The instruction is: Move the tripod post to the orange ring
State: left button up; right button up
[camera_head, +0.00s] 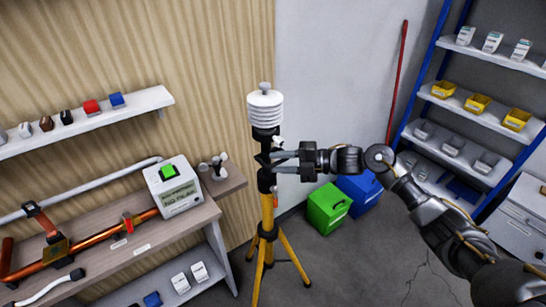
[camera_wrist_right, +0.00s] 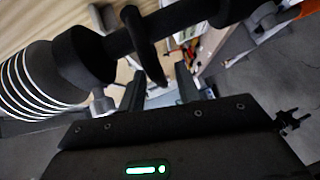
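The tripod post (camera_head: 265,150) is black and stands upright on a yellow tripod (camera_head: 266,238), with a white ribbed sensor (camera_head: 265,108) on top. It crosses the right wrist view (camera_wrist_right: 115,45), with the ribbed sensor (camera_wrist_right: 25,82) at left. A small orange part (camera_head: 275,190) shows on the post below my gripper; I cannot tell if it is the orange ring. My right gripper (camera_head: 272,162) is at the post's right side, its fingers apart. In the right wrist view the open fingertips (camera_wrist_right: 158,75) are close to the post; contact is unclear. My left gripper is not in view.
A workbench (camera_head: 165,235) with a white meter (camera_head: 174,188) and orange pipe (camera_head: 95,238) stands at left. Green (camera_head: 327,208) and blue (camera_head: 358,192) bins are on the floor behind my right arm. A blue-framed shelf rack (camera_head: 470,105) stands at right.

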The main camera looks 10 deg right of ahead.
jog(key=shift+p+x, duration=0.35)
jog(key=shift+x, duration=1)
jog(key=shift+d, duration=0.1)
jog(key=shift+c, duration=0.4)
